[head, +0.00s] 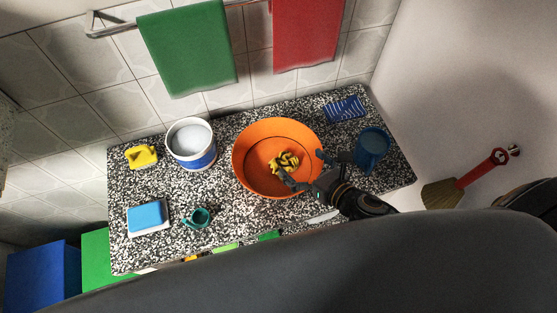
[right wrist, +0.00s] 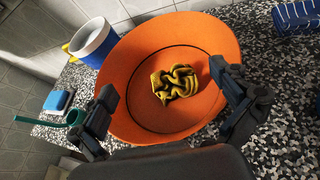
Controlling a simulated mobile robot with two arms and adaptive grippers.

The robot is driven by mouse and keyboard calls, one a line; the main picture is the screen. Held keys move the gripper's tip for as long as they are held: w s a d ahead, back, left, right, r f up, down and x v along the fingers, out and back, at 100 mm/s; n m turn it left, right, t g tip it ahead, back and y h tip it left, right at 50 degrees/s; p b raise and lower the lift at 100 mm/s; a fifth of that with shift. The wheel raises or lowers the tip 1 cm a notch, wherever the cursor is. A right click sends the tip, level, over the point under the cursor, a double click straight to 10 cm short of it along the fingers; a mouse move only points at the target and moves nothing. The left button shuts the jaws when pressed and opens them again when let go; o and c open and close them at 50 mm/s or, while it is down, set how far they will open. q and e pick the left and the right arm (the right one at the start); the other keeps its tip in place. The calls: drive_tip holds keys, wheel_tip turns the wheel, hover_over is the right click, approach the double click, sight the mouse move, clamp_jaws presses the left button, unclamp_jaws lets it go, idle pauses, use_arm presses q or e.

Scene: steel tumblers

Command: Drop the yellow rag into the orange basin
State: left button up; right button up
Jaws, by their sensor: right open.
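The orange basin (head: 258,136) stands on the speckled counter, right of its middle in the head view. It also shows in the right wrist view (right wrist: 135,62). The crumpled yellow rag (head: 283,160) with dark markings lies inside the basin; the right wrist view shows it whole on the basin floor (right wrist: 175,84). My right gripper (head: 303,170) is open and empty at the basin's front right edge. In the right wrist view its two fingers (right wrist: 165,100) are spread wide, with the rag beyond and between them, apart from both. My left gripper is not in view.
On the counter (head: 240,212) are a white and blue tub (head: 205,160), a yellow item (head: 141,156), a blue sponge-like block (head: 146,216), a teal cup (head: 198,217), a blue mug (head: 372,147) and a blue striped item (head: 345,108). Green (head: 187,50) and red (head: 305,35) towels hang behind.

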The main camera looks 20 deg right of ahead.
drive_tip(key=shift+v, duration=2.7)
